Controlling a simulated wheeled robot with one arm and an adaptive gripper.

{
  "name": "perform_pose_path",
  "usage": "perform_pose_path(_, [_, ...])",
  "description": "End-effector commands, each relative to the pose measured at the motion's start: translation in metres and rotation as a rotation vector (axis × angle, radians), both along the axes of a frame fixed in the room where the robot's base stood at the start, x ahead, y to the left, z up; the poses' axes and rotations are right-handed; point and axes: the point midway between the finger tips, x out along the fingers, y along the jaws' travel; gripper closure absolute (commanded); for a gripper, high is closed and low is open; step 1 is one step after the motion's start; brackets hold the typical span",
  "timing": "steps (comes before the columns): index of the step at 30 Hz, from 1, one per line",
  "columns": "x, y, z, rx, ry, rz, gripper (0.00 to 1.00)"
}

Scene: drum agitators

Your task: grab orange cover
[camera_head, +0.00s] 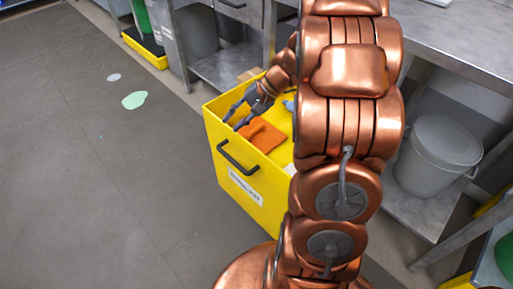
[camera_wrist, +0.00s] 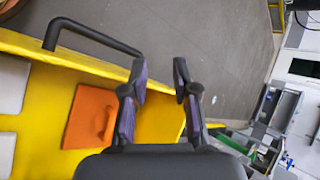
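The orange cover (camera_head: 260,135) is a flat square piece lying inside a yellow bin (camera_head: 222,166). In the wrist view the orange cover (camera_wrist: 88,118) lies left of my fingers and has a small raised handle on its right part. My arm hides the right part of the bin.
The yellow bin has a black handle (camera_head: 238,160) and a white label on its front. Pale flat pieces (camera_wrist: 8,85) lie in the bin beside the cover. Metal benches (camera_head: 450,40) and a grey bucket (camera_head: 440,155) stand to the right. The floor at left is mostly clear.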

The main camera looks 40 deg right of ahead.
Motion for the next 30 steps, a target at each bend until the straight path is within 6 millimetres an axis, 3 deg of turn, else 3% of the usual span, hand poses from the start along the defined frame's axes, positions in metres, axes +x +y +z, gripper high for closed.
perform_pose_path(1, [0.009,-0.019,-0.030,0.020,-0.017,-0.047,0.71])
perform_pose_path(6, [0.033,-0.077,-0.083,0.079,-0.086,-0.185,0.71])
perform_pose_path(12, [0.048,-0.147,-0.137,0.126,-0.171,-0.336,0.71])
perform_pose_path(16, [0.051,-0.178,-0.159,0.143,-0.209,-0.402,0.71])
perform_pose_path(21, [0.053,-0.197,-0.169,0.151,-0.235,-0.442,0.71])
perform_pose_path(30, [0.071,-0.186,-0.182,0.151,-0.236,-0.442,0.71])
